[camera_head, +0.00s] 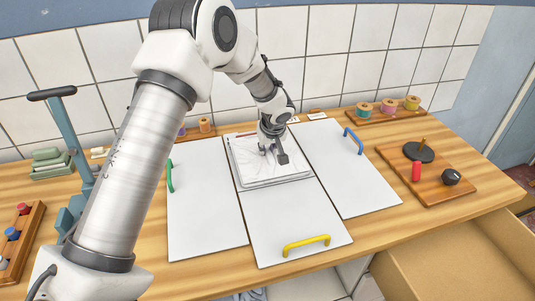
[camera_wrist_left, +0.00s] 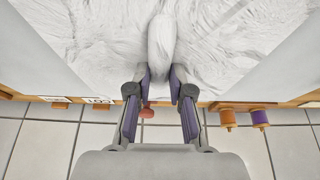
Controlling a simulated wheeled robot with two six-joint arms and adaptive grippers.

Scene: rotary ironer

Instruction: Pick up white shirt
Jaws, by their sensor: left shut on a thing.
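The white shirt (camera_head: 252,172) lies as a flat, wrinkled stack on the middle of the table, at the back end of the centre white panel. My left gripper (camera_head: 272,152) reaches down onto the shirt's far part. In the left wrist view the left gripper (camera_wrist_left: 161,76) is shut on a raised fold of the white shirt (camera_wrist_left: 162,40), pinched between its two fingers. The rest of the shirt spreads out flat beyond the fold. My right gripper is not in view.
White panels carry a green handle (camera_head: 170,176), a yellow handle (camera_head: 306,245) and a blue handle (camera_head: 353,140). Thread spools (camera_head: 388,106) stand at the back right. A wooden board with knobs (camera_head: 432,190) is at right. An open drawer (camera_head: 450,262) juts out at lower right.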

